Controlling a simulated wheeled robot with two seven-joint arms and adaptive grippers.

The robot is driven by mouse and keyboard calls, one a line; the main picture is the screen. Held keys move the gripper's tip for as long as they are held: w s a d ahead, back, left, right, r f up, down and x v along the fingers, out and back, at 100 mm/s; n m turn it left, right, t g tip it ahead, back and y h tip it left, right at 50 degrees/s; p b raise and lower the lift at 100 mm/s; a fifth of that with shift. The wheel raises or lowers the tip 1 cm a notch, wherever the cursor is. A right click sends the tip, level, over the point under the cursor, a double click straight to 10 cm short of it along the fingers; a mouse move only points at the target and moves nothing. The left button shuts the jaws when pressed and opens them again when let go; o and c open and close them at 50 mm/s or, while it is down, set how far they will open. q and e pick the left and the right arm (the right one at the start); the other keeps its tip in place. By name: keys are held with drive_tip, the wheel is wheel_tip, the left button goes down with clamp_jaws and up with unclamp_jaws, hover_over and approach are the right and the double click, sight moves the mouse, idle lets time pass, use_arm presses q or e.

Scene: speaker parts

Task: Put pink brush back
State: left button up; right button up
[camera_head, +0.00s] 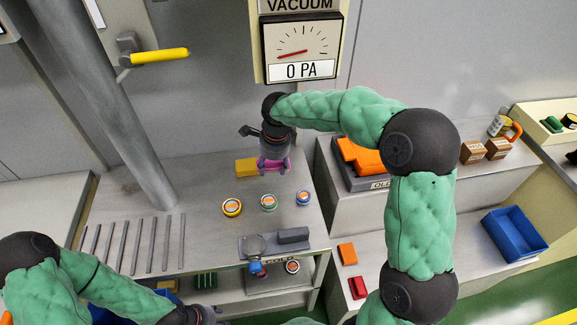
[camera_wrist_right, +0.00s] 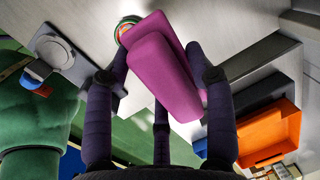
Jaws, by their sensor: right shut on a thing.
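The pink brush (camera_wrist_right: 168,72) is a magenta block that fills the middle of the right wrist view. My right gripper (camera_wrist_right: 160,78) is shut on it, with dark fingers on both sides. In the head view the brush (camera_head: 272,164) shows only as a small pink-purple piece under my right gripper (camera_head: 273,156), at the back of the grey bench beside a yellow block (camera_head: 246,168). Whether the brush touches the bench cannot be told. My left arm comes in at the lower left; its wrist is at the bottom edge and its fingers cannot be made out.
Several round tins, one yellow-rimmed (camera_head: 232,208), one green (camera_head: 268,202) and one blue (camera_head: 303,197), stand on the bench. A slotted rack (camera_head: 131,245) lies left. A grey fixture (camera_head: 275,243) sits at the front. A tray (camera_head: 352,180) with orange parts and a blue bin (camera_head: 514,236) are right.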

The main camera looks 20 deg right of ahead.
drive_tip(key=shift+w, duration=0.1)
drive_tip(key=w+d+f+b, duration=0.4)
drive_tip(key=w+d+f, duration=0.4)
drive_tip(key=d, duration=0.1)
drive_tip(key=shift+w+f, duration=0.25)
drive_tip(key=shift+w, duration=0.15)
drive_tip(key=shift+w+d+f, duration=0.3)
drive_tip(key=shift+d+f, duration=0.05)
drive_tip(key=shift+f, duration=0.15)
wheel_tip(320, 180, down, 3)
drive_tip(key=shift+w+d+f+b, duration=0.1)
drive_tip(key=shift+w+d+b, duration=0.05)
drive_tip(key=shift+b, duration=0.8)
drive_tip(key=o, duration=1.3)
drive_tip(key=shift+o, duration=0.2)
